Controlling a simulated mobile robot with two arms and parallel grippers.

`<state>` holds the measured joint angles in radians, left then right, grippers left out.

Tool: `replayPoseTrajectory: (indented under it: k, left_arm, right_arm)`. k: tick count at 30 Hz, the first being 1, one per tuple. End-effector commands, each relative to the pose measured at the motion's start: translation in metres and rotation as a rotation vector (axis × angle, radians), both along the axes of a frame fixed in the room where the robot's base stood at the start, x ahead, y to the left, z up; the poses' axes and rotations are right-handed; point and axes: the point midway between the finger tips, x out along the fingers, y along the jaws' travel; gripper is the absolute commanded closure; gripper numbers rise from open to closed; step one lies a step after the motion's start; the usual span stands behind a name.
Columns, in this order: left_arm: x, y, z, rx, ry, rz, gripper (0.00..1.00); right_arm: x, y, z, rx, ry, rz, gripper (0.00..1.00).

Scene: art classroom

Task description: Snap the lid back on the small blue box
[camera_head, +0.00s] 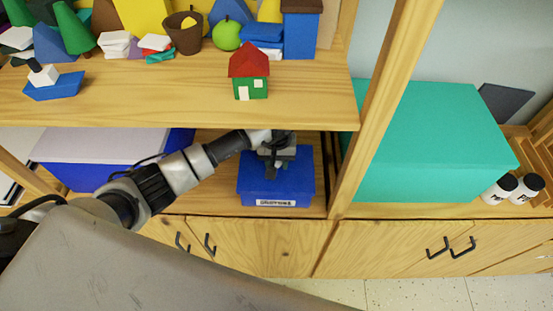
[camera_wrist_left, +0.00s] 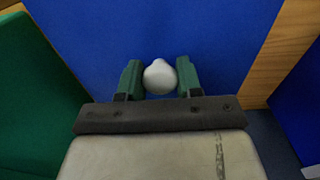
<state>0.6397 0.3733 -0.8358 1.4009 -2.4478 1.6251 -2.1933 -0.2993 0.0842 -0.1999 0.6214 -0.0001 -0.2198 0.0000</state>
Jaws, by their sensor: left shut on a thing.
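The small blue box (camera_head: 300,185) sits in the lower shelf bay in the head view, with a white label on its front. My left gripper (camera_head: 277,165) is directly over the top of it. In the left wrist view, the gripper (camera_wrist_left: 159,82) has its two green fingers closed around a pale grey round knob (camera_wrist_left: 159,74). The knob stands against a flat blue surface (camera_wrist_left: 100,35), which looks like the lid. My arm and gripper hide part of the box top, so I cannot tell whether the lid is fully seated. My right gripper is not in view.
A shelf board (camera_head: 180,100) with a toy house (camera_head: 249,72) and several colored blocks runs above the bay. A larger blue box with a pale lid (camera_head: 90,146) stands to the left. A wooden post (camera_head: 375,100) and a big teal box (camera_head: 430,140) stand to the right.

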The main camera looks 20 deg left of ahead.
Motion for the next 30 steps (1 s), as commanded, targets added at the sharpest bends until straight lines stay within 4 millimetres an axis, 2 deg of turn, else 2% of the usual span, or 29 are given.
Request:
replayPoseTrajectory:
  k: [15, 30]
  left_arm:
    - [-0.0002, 0.0004, 0.0001, 0.0, -0.001, -0.001, 0.9]
    - [-0.0007, 0.0001, 0.001, 0.0, 0.0, 0.0, 0.9]
  right_arm:
    - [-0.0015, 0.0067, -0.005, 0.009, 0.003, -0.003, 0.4]
    - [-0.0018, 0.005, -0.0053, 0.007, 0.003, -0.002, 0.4]
